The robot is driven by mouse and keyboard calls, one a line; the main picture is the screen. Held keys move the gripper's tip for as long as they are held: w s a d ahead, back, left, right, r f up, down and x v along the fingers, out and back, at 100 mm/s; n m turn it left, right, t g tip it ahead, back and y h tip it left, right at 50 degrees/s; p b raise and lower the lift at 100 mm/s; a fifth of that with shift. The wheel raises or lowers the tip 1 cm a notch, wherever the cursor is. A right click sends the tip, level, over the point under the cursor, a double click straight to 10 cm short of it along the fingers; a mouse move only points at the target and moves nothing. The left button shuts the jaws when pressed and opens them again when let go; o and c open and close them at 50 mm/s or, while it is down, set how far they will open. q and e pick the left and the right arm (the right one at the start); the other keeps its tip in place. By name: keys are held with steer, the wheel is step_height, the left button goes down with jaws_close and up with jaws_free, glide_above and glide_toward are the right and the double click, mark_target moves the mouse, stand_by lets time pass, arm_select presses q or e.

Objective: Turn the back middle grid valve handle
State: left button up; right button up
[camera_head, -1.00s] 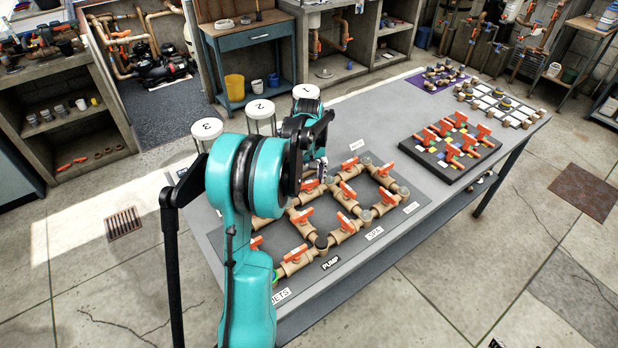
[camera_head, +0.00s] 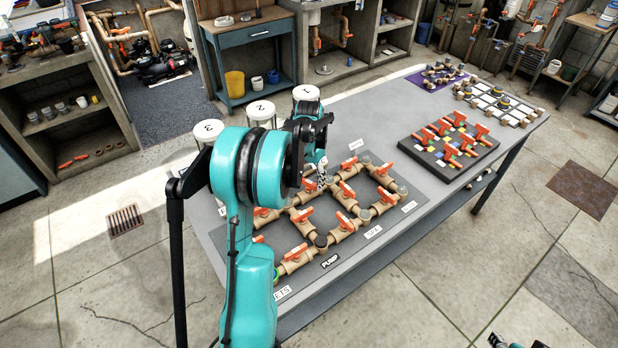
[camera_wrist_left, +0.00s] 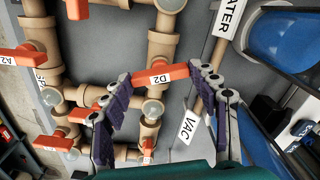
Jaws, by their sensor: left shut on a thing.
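The valve grid is a set of tan pipes on a dark board (camera_head: 340,250) with orange handles, at the middle of the grey table. In the head view my left gripper (camera_head: 322,178) is at the back of the grid, partly hidden by my arm, low over the pipes. In the left wrist view an orange handle marked D2 (camera_wrist_left: 172,72) lies across a tan pipe. My left gripper (camera_wrist_left: 161,73) is shut on this handle, one fingertip at each end. A small part of my right gripper (camera_head: 510,342) shows at the bottom edge; its fingers are unclear.
Numbered white-lidded canisters (camera_head: 261,110) stand behind the grid, close to my left arm. A black board (camera_head: 450,158) with orange handles lies to the right. Other orange handles, such as A2 (camera_wrist_left: 15,57), are near my left gripper. Grey table (camera_head: 365,125) between the boards is clear.

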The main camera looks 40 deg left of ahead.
mark_target(309, 181)
arm_select(q)
steer(key=shift+m, duration=2)
steer(key=o, duration=1.2)
steer(key=shift+c, duration=0.2)
step_height(309, 181, up, 12)
